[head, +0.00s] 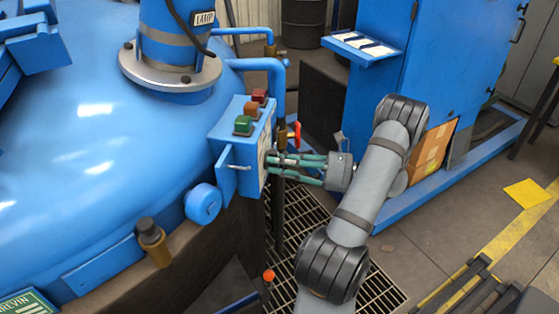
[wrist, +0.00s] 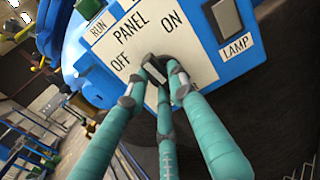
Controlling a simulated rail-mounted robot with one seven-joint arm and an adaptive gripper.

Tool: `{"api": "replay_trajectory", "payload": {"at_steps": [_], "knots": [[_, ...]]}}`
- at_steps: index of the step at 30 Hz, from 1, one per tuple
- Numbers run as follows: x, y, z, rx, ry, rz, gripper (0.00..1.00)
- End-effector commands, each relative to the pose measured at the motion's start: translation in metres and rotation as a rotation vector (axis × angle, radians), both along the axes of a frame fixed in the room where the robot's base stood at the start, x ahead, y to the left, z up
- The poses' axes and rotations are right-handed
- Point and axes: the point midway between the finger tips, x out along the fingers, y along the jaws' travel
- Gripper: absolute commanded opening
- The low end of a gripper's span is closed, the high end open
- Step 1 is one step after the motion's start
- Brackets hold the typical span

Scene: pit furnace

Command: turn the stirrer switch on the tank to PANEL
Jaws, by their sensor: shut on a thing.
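The blue switch box (head: 240,145) is fixed to the side of the large blue tank (head: 80,130). Its white label plate (wrist: 120,55) shows in the wrist view, with PANEL at the top, OFF at left and ON at right. A further label below is mostly hidden by my fingers. The stirrer switch (wrist: 155,73) is a small grey knob at the plate's middle, partly covered. My gripper (head: 272,161) has teal fingers reaching the box's right face. In the wrist view its fingertips (wrist: 158,70) are shut on the knob. I cannot tell clearly where the knob points.
A lamp switch (wrist: 226,18) with a LAMP label sits beside the plate. Green, orange and red buttons (head: 255,108) top the box. A red-handled valve (head: 296,134) and blue pipe stand close behind my fingers. A blue cabinet (head: 440,60) stands right; floor grating (head: 300,225) lies below.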

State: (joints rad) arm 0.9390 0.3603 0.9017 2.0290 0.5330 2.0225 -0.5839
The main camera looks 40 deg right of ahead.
Motion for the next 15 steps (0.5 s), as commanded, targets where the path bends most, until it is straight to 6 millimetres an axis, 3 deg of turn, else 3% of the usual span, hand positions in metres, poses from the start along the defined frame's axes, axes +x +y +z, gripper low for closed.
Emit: {"api": "replay_trajectory", "payload": {"at_steps": [12, 13, 15], "knots": [[-0.0001, -0.0001, 0.0006, 0.086, 0.066, 0.001, 0.00], [-0.0001, -0.0001, 0.0006, 0.086, 0.066, 0.001, 0.24], [-0.0001, -0.0001, 0.0007, 0.086, 0.066, 0.001, 0.28]]}}
